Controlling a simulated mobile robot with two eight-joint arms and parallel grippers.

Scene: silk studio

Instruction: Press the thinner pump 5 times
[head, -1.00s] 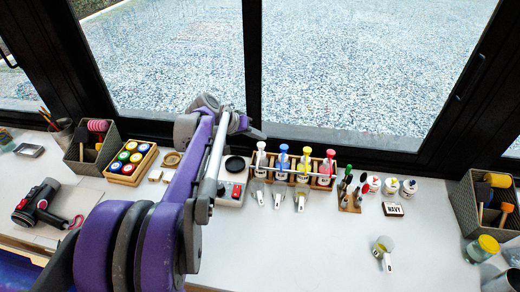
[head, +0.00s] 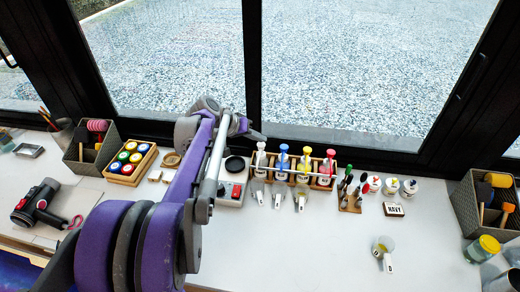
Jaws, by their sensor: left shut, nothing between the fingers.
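A wooden rack (head: 341,168) on the counter by the window holds a row of pump bottles: a white-topped one (head: 261,158) at the left end, then blue, yellow and red ones. The white-topped one looks like the thinner pump; I cannot read a label. My left gripper (head: 260,136) is shut and empty. It appears just above the white-topped pump in the picture; whether it touches the pump head, I cannot tell. My right gripper is out of view.
Brushes (head: 350,190), small bottles (head: 409,188) and a NAVY block (head: 393,209) are right. The front centre counter is clear.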

